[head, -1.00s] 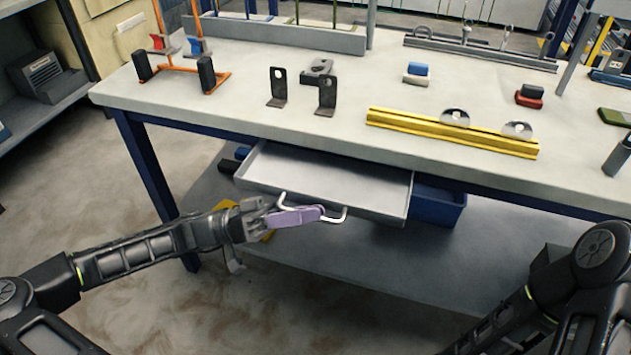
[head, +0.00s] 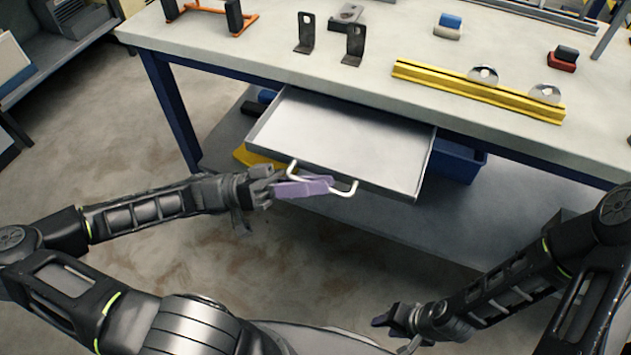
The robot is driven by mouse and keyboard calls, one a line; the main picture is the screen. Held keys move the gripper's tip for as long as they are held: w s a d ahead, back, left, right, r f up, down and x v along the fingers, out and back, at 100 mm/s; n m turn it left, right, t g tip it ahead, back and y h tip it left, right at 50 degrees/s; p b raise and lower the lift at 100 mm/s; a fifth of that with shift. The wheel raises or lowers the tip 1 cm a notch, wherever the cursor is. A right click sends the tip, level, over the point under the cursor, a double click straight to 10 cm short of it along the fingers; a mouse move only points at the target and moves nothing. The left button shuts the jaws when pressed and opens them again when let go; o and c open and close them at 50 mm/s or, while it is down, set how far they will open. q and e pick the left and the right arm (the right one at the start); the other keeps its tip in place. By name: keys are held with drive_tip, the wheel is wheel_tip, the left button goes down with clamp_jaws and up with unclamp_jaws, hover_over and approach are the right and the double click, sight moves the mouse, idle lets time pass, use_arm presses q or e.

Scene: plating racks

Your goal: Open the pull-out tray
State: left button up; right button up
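The pull-out tray (head: 345,140) is a shallow light-grey drawer under the workbench top. It stands well out from the bench and its inside looks empty. A white bar handle (head: 345,188) is on its front. My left gripper (head: 318,186) is at the left and middle part of the handle, with its purple fingers overlapping the bar. The fingers look close together, but whether they clasp the bar is hard to see. My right gripper (head: 388,321) is low at the bottom of the view, away from the tray; its finger gap cannot be made out.
The workbench (head: 270,50) carries a yellow rail (head: 475,92), dark brackets (head: 354,45) and small blocks. A blue bin (head: 458,160) stands on the lower shelf right of the tray. The floor in front of the tray is clear.

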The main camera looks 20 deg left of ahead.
use_arm(q)
drive_tip(key=v, duration=0.7)
drive_tip(key=shift+a, duration=0.35)
drive_tip(key=shift+s+a+f, duration=0.1)
drive_tip(key=shift+f, duration=0.05)
